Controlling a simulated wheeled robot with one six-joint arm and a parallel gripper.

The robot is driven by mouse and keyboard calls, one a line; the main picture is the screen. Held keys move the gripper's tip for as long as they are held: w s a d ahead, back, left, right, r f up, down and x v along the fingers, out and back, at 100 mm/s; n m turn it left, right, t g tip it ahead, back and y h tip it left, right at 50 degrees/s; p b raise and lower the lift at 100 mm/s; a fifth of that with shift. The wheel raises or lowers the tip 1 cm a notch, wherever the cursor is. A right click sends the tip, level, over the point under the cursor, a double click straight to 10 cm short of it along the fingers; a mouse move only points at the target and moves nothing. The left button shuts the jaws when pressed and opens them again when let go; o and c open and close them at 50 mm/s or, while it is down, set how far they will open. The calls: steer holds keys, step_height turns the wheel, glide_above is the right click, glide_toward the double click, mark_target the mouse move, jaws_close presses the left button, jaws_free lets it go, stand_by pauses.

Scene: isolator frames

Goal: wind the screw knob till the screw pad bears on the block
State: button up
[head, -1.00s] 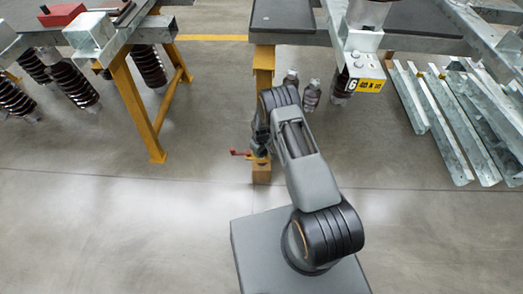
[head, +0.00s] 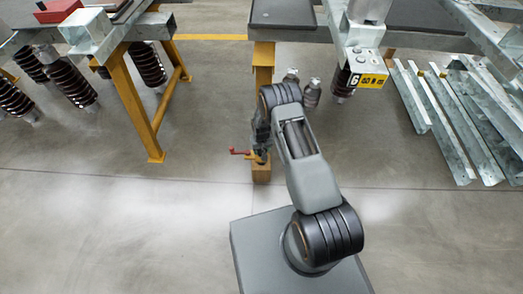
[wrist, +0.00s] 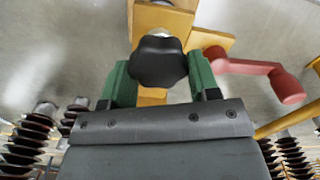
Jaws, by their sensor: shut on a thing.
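The black lobed screw knob (wrist: 160,62) sits between the green fingers of my gripper (wrist: 162,80), which is shut on it. A short pale metal part shows just beyond the knob; the screw pad itself cannot be made out. Whether the pad touches the block is hidden.
A red crank handle (wrist: 258,68) sticks out right of the knob in the wrist view, close to the right finger; it also shows in the head view (head: 239,152). The yellow leg (head: 263,75) rises to a bench. Dark ribbed insulators hang nearby.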

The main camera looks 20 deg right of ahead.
steer(key=m+b, duration=0.1)
steer(key=m, duration=0.3)
steer(key=shift+d+f+m, duration=0.1)
steer(key=shift+d+m, duration=0.05)
steer(key=shift+m, duration=0.15)
steer(key=m+b, duration=0.1)
steer(key=m, duration=0.2)
steer(key=shift+m, duration=0.4)
steer(key=m, duration=0.4)
steer(key=shift+s+d+b, duration=0.15)
steer(key=shift+b, duration=0.15)
steer(key=shift+s+m, duration=0.1)
steer(key=shift+m, duration=2.1)
steer(key=o, duration=0.9)
